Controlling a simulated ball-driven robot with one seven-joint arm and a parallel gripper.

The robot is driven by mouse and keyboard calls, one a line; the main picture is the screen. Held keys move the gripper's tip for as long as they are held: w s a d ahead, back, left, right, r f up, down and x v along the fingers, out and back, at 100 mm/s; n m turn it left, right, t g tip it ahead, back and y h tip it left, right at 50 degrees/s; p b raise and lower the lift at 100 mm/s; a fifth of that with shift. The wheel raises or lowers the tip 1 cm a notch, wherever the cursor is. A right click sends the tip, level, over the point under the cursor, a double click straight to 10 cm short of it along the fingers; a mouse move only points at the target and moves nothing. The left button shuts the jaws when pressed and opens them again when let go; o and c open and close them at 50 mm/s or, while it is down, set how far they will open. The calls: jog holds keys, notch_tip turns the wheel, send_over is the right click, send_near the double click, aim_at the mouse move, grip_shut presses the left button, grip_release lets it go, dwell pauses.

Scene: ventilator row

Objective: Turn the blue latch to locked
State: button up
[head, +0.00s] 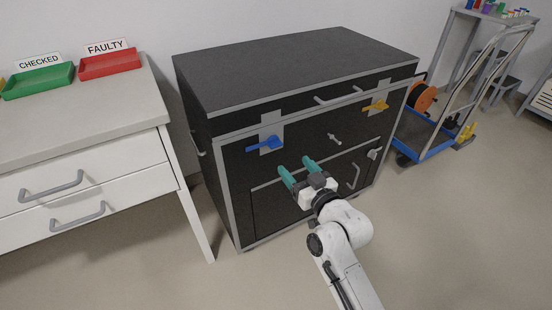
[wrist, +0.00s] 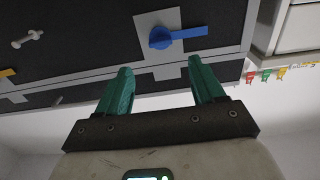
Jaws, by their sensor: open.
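The blue latch (head: 264,143) is on the front of a black cabinet (head: 232,165) with grey edges, over a grey plate at the upper left. Its handle lies roughly level and points left in the head view. In the wrist view the blue latch (wrist: 172,37) is just beyond the fingertips, its handle pointing right. My gripper (head: 296,164) has teal fingers, open and empty, below and to the right of the latch and apart from it. The fingers also show in the wrist view (wrist: 161,75).
A yellow latch (head: 375,106) sits at the cabinet's upper right, with a grey T-handle (head: 334,138) between the latches. A white drawer table (head: 90,150) with green and red trays stands left. A blue trolley (head: 428,135) stands right. The front floor is clear.

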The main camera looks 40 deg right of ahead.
aim_at(278, 147)
jog(key=b+x, duration=0.1)
jog(key=x, duration=0.9)
jog(key=shift+b, duration=0.3)
grip_shut()
